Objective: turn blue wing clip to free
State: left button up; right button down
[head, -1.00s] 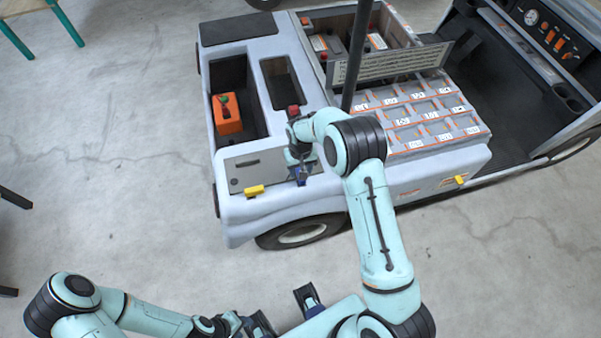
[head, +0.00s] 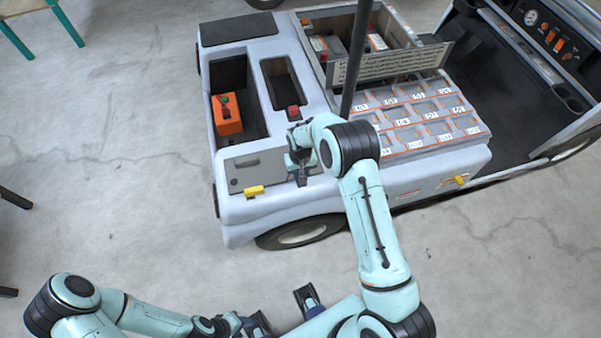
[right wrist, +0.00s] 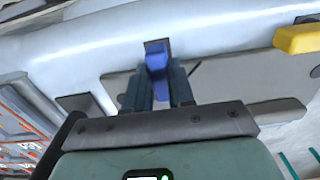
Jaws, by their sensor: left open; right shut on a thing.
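The blue wing clip (right wrist: 157,62) shows in the right wrist view, on the pale side of the cart near a small dark plate. My right gripper (right wrist: 157,88) is shut on it, with one finger on each side. In the head view my right gripper (head: 302,178) is at the cart's near edge, and it hides most of the blue clip. My left gripper (head: 283,313) is open and empty at the bottom of the head view, well away from the cart.
A yellow clip (head: 254,191) sits on the cart's edge left of my right gripper; another yellow clip (head: 460,179) is farther right. An orange box (head: 227,114) stands in a recess. A dark pole (head: 357,55) rises from the cart.

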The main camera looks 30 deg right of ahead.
jog(key=shift+m, duration=0.3)
jog(key=m, duration=0.2)
jog(key=m+b, duration=0.1)
jog(key=m, duration=0.1)
jog(key=shift+s+d, duration=0.15)
jog(key=shift+d, duration=0.05)
jog(key=m, duration=0.2)
jog(key=shift+s+d+m, duration=0.1)
jog(key=shift+m, duration=0.2)
jog(key=m, duration=0.2)
jog(key=shift+s+m, duration=0.1)
jog(key=shift+m, duration=0.3)
jog(key=m, duration=0.1)
jog(key=m+p, duration=0.1)
jog(key=m, duration=0.1)
jog(key=shift+s+d+m, duration=0.1)
jog(key=shift+s+m, duration=0.1)
jog(key=shift+m, duration=0.1)
jog(key=m+p, duration=0.2)
jog(key=m, duration=0.2)
jog(key=shift+s, duration=0.2)
jog(key=shift+m, duration=0.3)
jog(key=c, duration=1)
grip_release()
jog(key=shift+o, duration=0.2)
